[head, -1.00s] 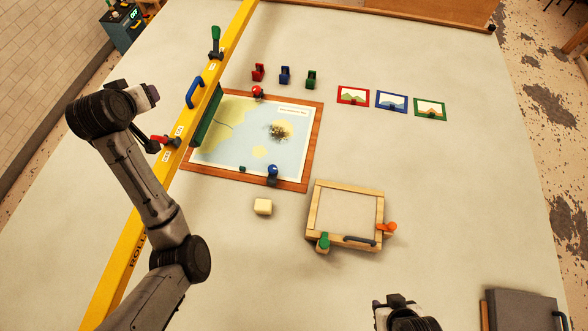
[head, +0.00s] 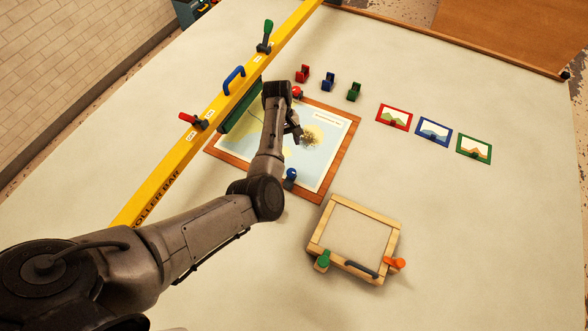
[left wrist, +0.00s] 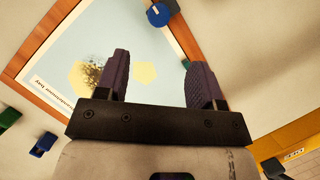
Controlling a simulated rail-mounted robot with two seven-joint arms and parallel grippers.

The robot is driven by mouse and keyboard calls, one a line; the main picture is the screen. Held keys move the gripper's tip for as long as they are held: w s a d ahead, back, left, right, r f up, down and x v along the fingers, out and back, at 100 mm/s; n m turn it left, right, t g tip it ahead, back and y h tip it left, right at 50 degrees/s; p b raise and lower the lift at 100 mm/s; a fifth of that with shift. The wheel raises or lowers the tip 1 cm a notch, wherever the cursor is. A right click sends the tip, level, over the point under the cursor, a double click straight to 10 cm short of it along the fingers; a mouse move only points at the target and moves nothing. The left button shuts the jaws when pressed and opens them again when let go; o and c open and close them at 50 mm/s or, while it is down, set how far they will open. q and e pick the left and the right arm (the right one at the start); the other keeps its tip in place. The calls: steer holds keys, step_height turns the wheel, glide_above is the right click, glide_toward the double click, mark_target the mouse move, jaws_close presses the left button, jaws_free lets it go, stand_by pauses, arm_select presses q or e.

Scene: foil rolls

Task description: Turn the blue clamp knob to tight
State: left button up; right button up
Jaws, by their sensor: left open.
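The blue clamp knob (head: 291,175) stands on the near edge of the wood-framed map (head: 228,150) in the head view. It also shows at the top of the left wrist view (left wrist: 160,13), beyond the fingertips and cut by the frame edge. My left gripper (head: 297,136) is over the map, apart from the knob and farther back on the table. In the left wrist view its two dark fingers (left wrist: 158,72) are spread with nothing between them. A red clamp knob (head: 297,92) is at the map's far edge. My right gripper is out of view.
A yellow roller bar (head: 170,182) with red, blue and green handles lies along the map's left. A wooden frame (head: 319,229) with green and orange knobs stands nearer. Red, blue and green holders (head: 328,81) and several small pictures (head: 434,131) lie behind.

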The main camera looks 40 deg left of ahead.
mark_target(291, 172)
arm_select(q)
steer(key=x, duration=1)
steer(key=shift+f+b, duration=0.15)
steer(key=shift+b, duration=0.2)
steer(key=shift+x, duration=1)
steer(key=shift+c, duration=0.3)
steer(key=c, duration=0.8)
steer(key=shift+c, duration=0.2)
